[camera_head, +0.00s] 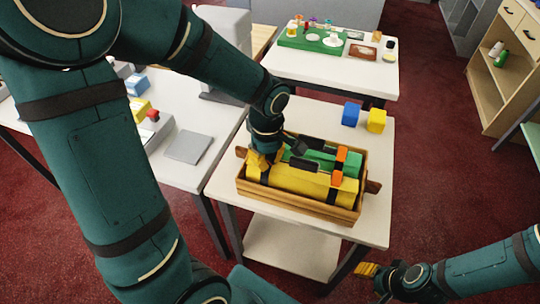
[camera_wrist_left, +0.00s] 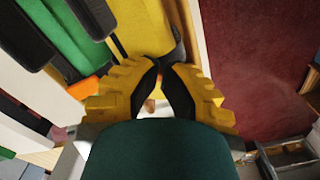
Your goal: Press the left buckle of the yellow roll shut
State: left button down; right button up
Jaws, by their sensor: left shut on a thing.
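The yellow roll (camera_head: 300,183) lies in the front of a wooden crate (camera_head: 298,208), with a black handle piece on top and an orange buckle (camera_head: 336,178) at its right. My left gripper (camera_head: 262,163) is down at the roll's left end and covers the left buckle there. In the left wrist view, the closed fingers (camera_wrist_left: 166,66) meet at the end of the yellow roll (camera_wrist_left: 143,28), by a dark strap piece (camera_wrist_left: 178,46). What is pinched is mostly hidden. My right gripper (camera_head: 367,269) is low at the right, apart from the table; its finger gap is not clear.
A green roll (camera_head: 318,158) lies behind the yellow one, with an orange buckle (camera_head: 341,153). A blue block (camera_head: 351,114) and a yellow block (camera_head: 376,121) stand behind the crate on the white table (camera_head: 225,184). A grey flat slab (camera_head: 188,147) lies on the left table.

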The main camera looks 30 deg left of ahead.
pick_arm(q)
jog(key=shift+f+b, duration=0.3)
jog(key=shift+f, duration=0.05)
jog(key=shift+r, duration=0.1)
jog(key=shift+r+p, duration=3.05)
jog(key=shift+r, duration=0.95)
jog(key=shift+s+f, duration=0.1)
